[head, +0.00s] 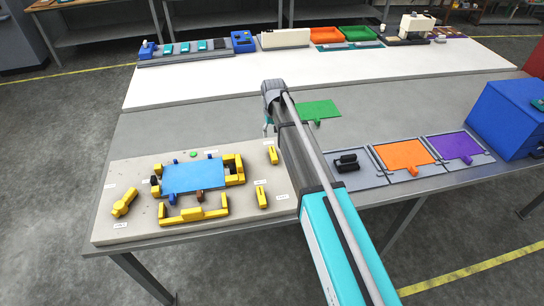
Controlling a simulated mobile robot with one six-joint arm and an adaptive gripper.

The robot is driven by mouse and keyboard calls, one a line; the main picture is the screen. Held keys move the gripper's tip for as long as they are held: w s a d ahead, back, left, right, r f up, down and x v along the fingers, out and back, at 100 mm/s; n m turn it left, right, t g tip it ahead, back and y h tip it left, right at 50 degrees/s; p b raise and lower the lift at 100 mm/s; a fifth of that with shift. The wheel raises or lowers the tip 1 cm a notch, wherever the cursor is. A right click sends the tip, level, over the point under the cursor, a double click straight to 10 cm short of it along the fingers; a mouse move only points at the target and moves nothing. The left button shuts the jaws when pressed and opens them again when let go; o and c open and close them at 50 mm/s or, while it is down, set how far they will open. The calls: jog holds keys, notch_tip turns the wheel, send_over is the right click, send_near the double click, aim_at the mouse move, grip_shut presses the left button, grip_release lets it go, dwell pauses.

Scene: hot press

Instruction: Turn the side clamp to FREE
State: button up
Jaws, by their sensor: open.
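A pale base board (105,222) carries a blue plate (194,176) set between yellow blocks. Several yellow clamp-like levers stand around it: a left one (123,203) turned at a slant, a back right one (272,154) and a front right one (262,196). Small white labels lie near them, too small to read, so I cannot tell which lever is the side clamp or its setting. My gripper (267,128) is open, small in view and partly hidden by my arm, above the table behind the board. It appears apart from the levers.
A yellow bar frame (193,212) stands in front of the blue plate. To the right are an orange panel (403,154), a purple panel (455,147) and a blue box (508,118). A green panel (318,110) lies behind my arm. The grey table is clear at back left.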

aim_at(273, 153)
jog(key=shift+f+b, duration=5.4)
jog(key=shift+f, duration=0.25)
grip_shut()
jog(key=shift+a, duration=0.1)
